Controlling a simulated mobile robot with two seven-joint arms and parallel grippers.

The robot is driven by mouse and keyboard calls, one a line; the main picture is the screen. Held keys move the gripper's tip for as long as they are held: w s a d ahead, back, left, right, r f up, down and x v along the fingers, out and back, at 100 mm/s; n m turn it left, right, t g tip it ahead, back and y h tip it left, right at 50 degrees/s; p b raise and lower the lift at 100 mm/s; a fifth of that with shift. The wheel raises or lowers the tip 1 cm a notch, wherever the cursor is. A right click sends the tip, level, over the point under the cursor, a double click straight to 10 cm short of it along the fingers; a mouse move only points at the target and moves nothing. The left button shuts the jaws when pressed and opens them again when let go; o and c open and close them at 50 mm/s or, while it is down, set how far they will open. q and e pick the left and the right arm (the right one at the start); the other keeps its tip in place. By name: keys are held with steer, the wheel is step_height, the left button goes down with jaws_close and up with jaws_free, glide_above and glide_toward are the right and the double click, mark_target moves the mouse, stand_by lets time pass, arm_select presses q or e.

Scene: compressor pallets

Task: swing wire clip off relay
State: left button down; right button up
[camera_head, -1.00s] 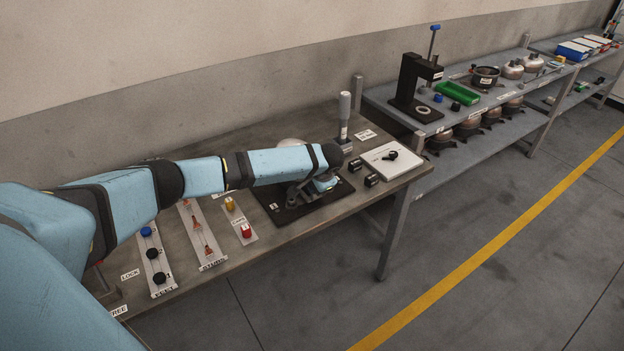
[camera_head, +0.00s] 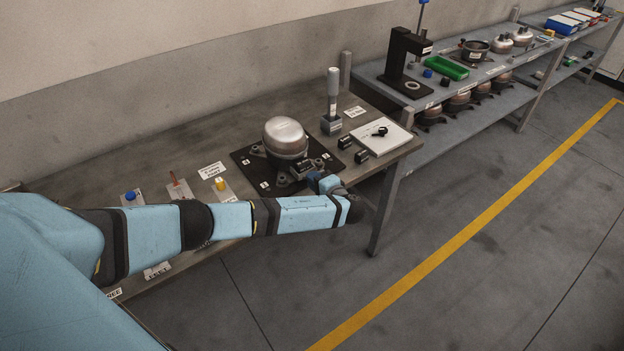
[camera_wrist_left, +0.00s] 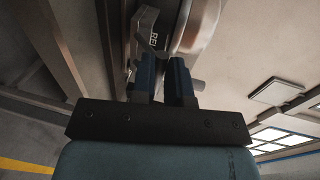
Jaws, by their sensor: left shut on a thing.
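The compressor (camera_head: 285,136), with a silver dome, stands upright on a black base plate (camera_head: 248,172). The relay (camera_head: 299,168) is a small dark box on its front side; part of its lettering shows on the relay in the left wrist view (camera_wrist_left: 153,36). My left gripper (camera_head: 314,180) reaches the relay from the table's front side. In the wrist view its two blue fingers (camera_wrist_left: 167,76) are close together beside the relay, shut on a short grey bar, seemingly part of the wire clip (camera_wrist_left: 197,85). The rest of the clip is hidden or too small to tell. My right gripper is not in view.
An upright grey-handled tool (camera_head: 333,95) stands behind the plate. A white board (camera_head: 385,137) with a black part and small dark blocks (camera_head: 361,157) lie to the right. My left forearm hides the table's front left. A shelf bench (camera_head: 470,85) stands beyond.

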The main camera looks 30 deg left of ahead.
arm_select(q)
steer(key=f+y+b, duration=0.1)
steer(key=y+b, duration=0.1)
steer(key=b, duration=0.1)
steer(key=f+t+y+b, duration=0.1)
steer(key=y+b, duration=0.1)
steer(key=b, duration=0.1)
steer(key=d+f+t+y+b, duration=0.1)
steer(key=f+y+b, duration=0.1)
steer(key=b, duration=0.1)
steer(key=shift+s+y, duration=0.2)
steer(key=shift+y, duration=0.2)
steer(key=c, duration=1.1)
jaws_free()
steer(key=shift+f, duration=0.1)
steer(key=b+v, duration=0.2)
steer(key=v, duration=1.1)
steer(key=shift+s+d+f+b, duration=0.15)
steer(key=shift+s+d+b, duration=0.1)
steer(key=shift+b, duration=0.1)
